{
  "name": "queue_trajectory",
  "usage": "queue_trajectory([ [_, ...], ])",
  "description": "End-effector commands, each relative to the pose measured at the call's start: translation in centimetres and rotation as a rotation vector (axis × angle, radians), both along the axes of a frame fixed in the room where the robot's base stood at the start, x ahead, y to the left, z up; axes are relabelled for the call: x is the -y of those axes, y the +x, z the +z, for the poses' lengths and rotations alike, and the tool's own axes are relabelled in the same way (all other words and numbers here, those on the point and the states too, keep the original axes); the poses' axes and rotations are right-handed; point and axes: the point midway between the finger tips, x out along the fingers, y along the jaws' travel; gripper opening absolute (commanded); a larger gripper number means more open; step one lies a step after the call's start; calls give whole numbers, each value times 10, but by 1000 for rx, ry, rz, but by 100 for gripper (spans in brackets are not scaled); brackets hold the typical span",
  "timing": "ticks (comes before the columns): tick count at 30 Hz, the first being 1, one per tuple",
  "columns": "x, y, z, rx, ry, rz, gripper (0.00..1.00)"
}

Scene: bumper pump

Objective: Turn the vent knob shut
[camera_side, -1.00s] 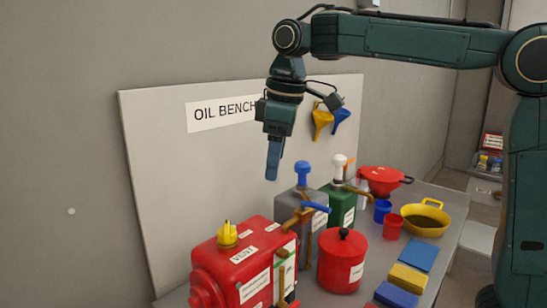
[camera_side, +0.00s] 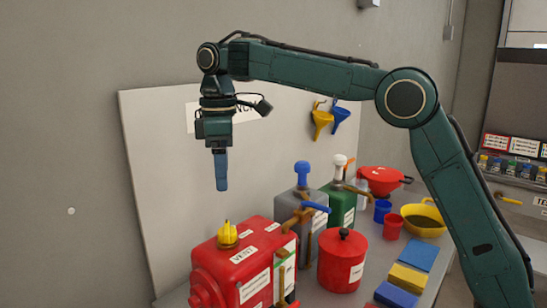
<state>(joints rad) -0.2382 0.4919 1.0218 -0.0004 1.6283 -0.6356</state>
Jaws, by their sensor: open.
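The vent knob (camera_side: 228,235) is a yellow knob on top of the red tank (camera_side: 208,258), which carries a label reading VENT, at the front left of the bench. My gripper (camera_side: 221,188) points straight down above the knob, with a clear gap between them. It is open and holds nothing; its blue fingers line up one behind the other from this side, so the gap between them is hidden.
A grey can with a blue pump top (camera_side: 303,175) and a green can with a white top (camera_side: 339,165) stand behind the tank. A red lidded pot (camera_side: 343,262) is to the right. Sponges (camera_side: 408,278), red and blue cups and a yellow basin (camera_side: 423,210) lie further right. The grey back panel (camera_side: 155,170) stands behind.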

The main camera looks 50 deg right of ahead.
Motion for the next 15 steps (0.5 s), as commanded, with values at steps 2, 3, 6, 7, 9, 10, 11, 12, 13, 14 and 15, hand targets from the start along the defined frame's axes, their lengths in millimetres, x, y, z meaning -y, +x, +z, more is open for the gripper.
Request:
queue_trajectory([
  [2,0,0,-2,-1,0,-1,75],
  [3,0,0,-4,-1,0,-1,75],
  [6,0,0,-9,-1,0,-1,75],
  [7,0,0,-11,-1,0,-1,75],
  [9,0,0,-16,-1,0,-1,75],
  [10,0,0,-19,-1,0,-1,75],
  [11,0,-1,-22,-1,0,-1,75],
  [12,0,-1,-26,-2,-1,-1,75],
  [13,0,-1,-29,-2,-1,-1,75],
  [14,0,-1,-33,-3,0,-1,75],
  [15,0,-1,-38,-3,0,-1,75],
])
